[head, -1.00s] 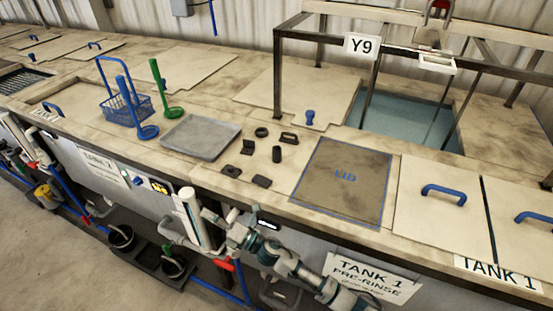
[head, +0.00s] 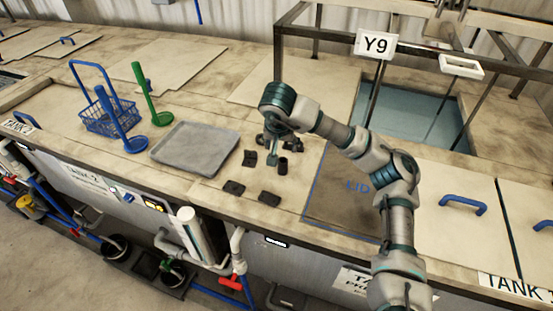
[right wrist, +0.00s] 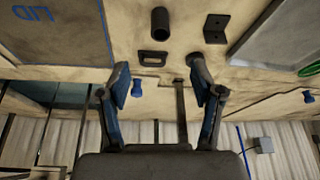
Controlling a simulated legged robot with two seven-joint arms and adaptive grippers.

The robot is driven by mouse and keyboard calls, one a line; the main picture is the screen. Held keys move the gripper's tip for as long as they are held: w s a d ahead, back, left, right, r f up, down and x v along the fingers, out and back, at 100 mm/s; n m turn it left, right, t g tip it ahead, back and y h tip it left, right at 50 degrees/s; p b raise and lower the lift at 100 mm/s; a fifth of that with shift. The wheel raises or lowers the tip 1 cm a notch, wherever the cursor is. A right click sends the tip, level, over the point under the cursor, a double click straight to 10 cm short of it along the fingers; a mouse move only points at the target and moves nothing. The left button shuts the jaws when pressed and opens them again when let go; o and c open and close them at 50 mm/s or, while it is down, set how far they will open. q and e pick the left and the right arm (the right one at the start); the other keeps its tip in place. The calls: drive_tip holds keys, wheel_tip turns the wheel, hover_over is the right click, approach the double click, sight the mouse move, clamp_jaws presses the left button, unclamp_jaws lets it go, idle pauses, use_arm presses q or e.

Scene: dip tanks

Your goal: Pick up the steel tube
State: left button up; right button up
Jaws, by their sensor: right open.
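The steel tube (head: 283,166) is a short dark cylinder standing upright on the worktop, to the right of the grey tray. It also shows in the right wrist view (right wrist: 160,22), near the top edge. My right gripper (head: 269,150) is above the worktop, just left of and behind the tube in the head view. In the right wrist view its two fingers (right wrist: 160,72) are spread with nothing between them, and the tube lies beyond their tips. My left gripper is in neither view.
Dark parts lie close by: an angle bracket (head: 250,158) and two flat pieces (head: 233,187) (head: 269,198). A slotted part (right wrist: 153,58) shows between the fingertips' lines of view. The grey tray (head: 196,148) is left, the blue-lettered lid (head: 335,205) right, and a frame (head: 278,50) behind.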

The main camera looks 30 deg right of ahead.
sight(283, 164)
drive_tip(key=x, duration=1)
drive_tip(key=shift+d+f+b, duration=0.2)
drive_tip(key=shift+f+b, duration=0.1)
drive_tip(key=shift+b, duration=0.1)
drive_tip(key=shift+d+f, duration=0.3)
drive_tip(key=shift+f, duration=0.15)
drive_tip(key=x, duration=0.2)
drive_tip(key=p+x, duration=0.1)
drive_tip(key=x, duration=0.2)
drive_tip(key=shift+w+a, duration=0.15)
drive_tip(key=shift+w, duration=0.3)
drive_tip(key=shift+s, duration=0.1)
drive_tip(key=shift+c, duration=0.6)
clamp_jaws()
